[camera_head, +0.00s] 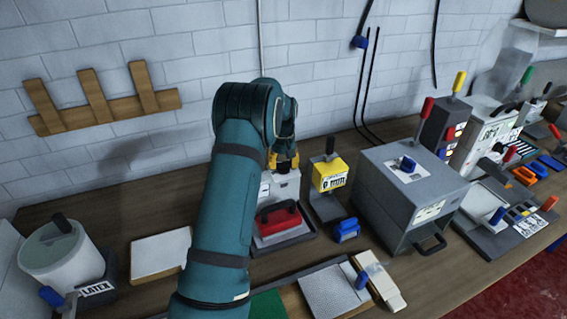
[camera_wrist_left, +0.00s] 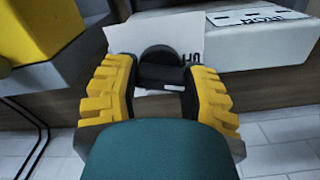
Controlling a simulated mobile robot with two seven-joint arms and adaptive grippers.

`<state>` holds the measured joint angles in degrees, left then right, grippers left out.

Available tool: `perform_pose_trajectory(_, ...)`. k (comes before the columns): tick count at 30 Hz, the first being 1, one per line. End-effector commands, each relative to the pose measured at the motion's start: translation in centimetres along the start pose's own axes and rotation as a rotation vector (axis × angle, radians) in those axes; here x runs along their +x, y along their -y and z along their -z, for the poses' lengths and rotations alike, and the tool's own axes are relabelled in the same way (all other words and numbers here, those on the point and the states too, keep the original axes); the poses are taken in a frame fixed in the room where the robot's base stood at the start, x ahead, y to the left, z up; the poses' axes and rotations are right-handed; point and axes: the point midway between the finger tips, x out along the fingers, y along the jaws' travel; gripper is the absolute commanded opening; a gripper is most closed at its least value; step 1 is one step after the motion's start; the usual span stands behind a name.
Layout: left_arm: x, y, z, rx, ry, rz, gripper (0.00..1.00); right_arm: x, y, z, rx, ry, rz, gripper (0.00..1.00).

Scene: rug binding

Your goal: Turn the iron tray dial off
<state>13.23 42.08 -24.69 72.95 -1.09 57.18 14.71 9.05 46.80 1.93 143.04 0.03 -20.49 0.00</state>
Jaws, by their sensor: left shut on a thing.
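The iron tray (camera_head: 284,240) stands on the bench at the middle, with a red block with a dark handle (camera_head: 279,217) on it. Behind it is a pale box (camera_head: 285,185), mostly behind my arm. My left gripper (camera_head: 283,162) is over this box, its yellow fingers pointing down. In the left wrist view a black dial (camera_wrist_left: 160,68) stands before a white label plate (camera_wrist_left: 125,38) with partly hidden lettering. My left gripper (camera_wrist_left: 163,88) is shut on the dial, one yellow finger on each side. The dial's pointer setting cannot be read. My right gripper is not in view.
A yellow timer box (camera_head: 329,173) stands close to the right of the gripper. A grey metal box (camera_head: 410,190) is farther right. A white pot marked LATEX (camera_head: 65,262) and a white slab (camera_head: 159,254) are at left. The wall is behind.

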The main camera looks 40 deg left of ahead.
Motion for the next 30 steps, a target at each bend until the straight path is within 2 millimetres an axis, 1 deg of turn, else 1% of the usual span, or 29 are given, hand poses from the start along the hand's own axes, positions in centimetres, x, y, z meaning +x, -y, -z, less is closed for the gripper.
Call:
perform_pose_trajectory(6, 0.03, 0.01, -0.06, -0.160, 0.002, 0.002, 0.10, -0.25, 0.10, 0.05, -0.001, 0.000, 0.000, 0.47)
perform_pose_trajectory(12, 0.05, -0.05, -0.08, -0.259, 0.003, 0.001, 0.10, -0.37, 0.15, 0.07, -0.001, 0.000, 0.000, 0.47)
perform_pose_trajectory(20, 0.09, 0.01, -0.07, -0.320, 0.003, 0.002, 0.10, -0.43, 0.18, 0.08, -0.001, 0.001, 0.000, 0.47)
perform_pose_trajectory(30, 0.11, 0.02, -0.07, -0.328, 0.003, 0.001, 0.10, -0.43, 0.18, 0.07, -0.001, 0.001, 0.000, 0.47)
